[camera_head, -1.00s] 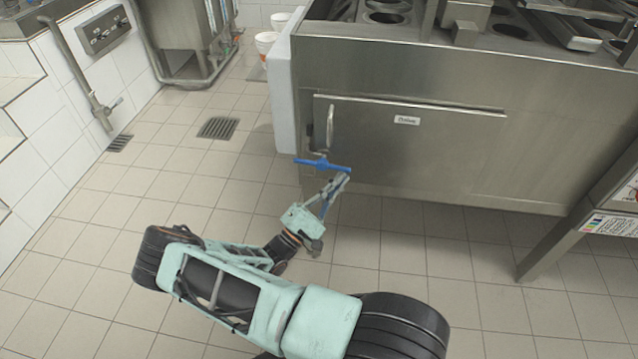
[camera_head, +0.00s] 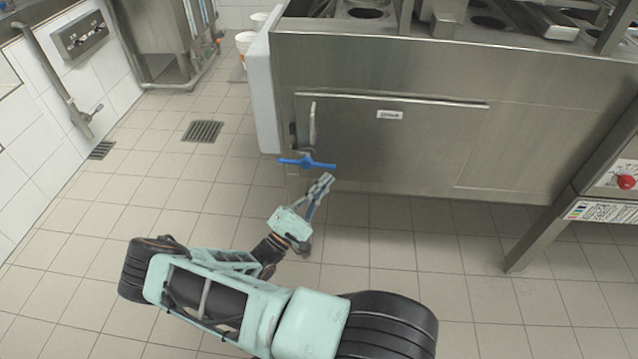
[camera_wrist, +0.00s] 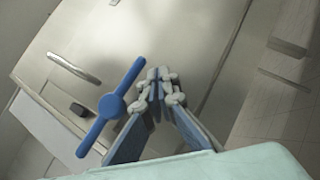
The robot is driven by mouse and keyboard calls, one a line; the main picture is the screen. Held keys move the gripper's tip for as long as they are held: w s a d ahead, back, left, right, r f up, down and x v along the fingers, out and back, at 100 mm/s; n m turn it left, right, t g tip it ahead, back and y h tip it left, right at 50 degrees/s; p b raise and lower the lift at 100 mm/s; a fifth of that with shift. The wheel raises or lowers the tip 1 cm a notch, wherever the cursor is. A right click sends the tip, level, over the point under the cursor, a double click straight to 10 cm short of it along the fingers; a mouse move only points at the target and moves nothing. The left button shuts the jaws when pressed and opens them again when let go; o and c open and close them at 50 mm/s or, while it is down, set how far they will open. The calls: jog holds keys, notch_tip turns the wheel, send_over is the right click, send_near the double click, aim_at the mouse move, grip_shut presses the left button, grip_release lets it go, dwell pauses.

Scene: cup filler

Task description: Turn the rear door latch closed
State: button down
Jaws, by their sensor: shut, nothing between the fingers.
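The blue latch handle (camera_head: 306,162) sits at the lower left of the grey metal door (camera_head: 430,145), its bar nearly level in the head view. In the wrist view the handle (camera_wrist: 111,106) runs diagonally, with a round hub in its middle. My gripper (camera_head: 326,178) is just below the handle's right end in the head view. In the wrist view my gripper's fingertips (camera_wrist: 158,74) are together and empty, beside the upper end of the handle. Whether they touch it I cannot tell.
A vertical metal door handle (camera_head: 312,124) is above the latch. A white panel (camera_head: 262,95) stands at the cabinet's left side. A slanted metal leg (camera_head: 545,232) is at right. The tiled floor around my arm is clear, with a drain grate (camera_head: 203,131) at left.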

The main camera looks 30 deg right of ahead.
jog(key=s+a+f, duration=0.4)
jog(key=s+f, duration=0.1)
jog(key=f, duration=0.4)
jog(key=shift+s+a+f, duration=0.25)
jog(key=shift+s+f, duration=0.05)
jog(key=shift+f, duration=0.05)
